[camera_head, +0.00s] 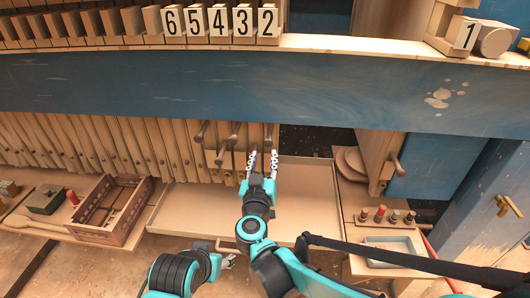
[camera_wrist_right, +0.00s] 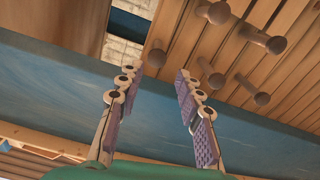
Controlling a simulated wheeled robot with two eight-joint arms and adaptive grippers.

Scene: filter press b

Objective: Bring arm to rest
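My right gripper (camera_head: 262,161) is raised in front of the row of upright wooden plates, above the shallow wooden tray. In the right wrist view, its two purple-padded fingers (camera_wrist_right: 158,78) stand apart with nothing between them. Several round wooden pegs (camera_wrist_right: 262,98) lie just beyond the fingertips; I cannot tell whether the fingers touch any. My left gripper (camera_head: 229,261) is low at the front edge of the tray, small and partly hidden by its arm, so its opening is unclear.
The wooden tray (camera_head: 305,205) looks empty. A blue beam (camera_head: 200,90) crosses above, below numbered blocks (camera_head: 218,22). A dark rod (camera_head: 400,258) crosses lower right.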

